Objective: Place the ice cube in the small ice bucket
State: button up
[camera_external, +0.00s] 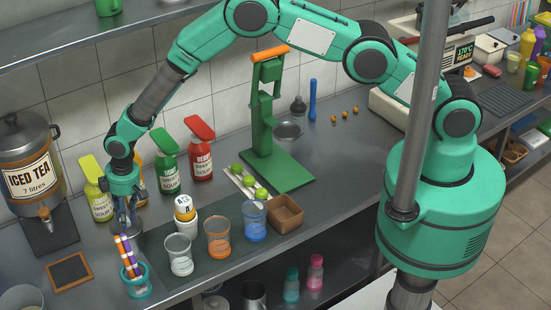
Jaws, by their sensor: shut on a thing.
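My gripper (125,218) points down above the counter at the left, in front of the spray bottles and just behind the straw holder. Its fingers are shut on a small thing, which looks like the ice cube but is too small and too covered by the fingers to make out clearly. A greyish round container shows dimly below and around the fingertips. It may be the small ice bucket, but I cannot tell for sure, nor whether the held thing is inside it or above it.
A teal holder with striped straws (134,278) stands close in front of my gripper. Yellow (99,203), green (168,175) and red (200,160) bottles stand behind. Clear (179,256), orange (218,240) and blue (255,222) cups stand right on a dark mat. An iced tea dispenser (30,182) is left.

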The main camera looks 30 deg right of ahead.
jog(key=shift+f, duration=0.9)
jog(key=o, duration=1)
jog(key=shift+c, duration=0.2)
jog(key=shift+r, duration=0.1)
jog(key=shift+r+p, duration=0.35)
jog(key=shift+r, duration=3.05)
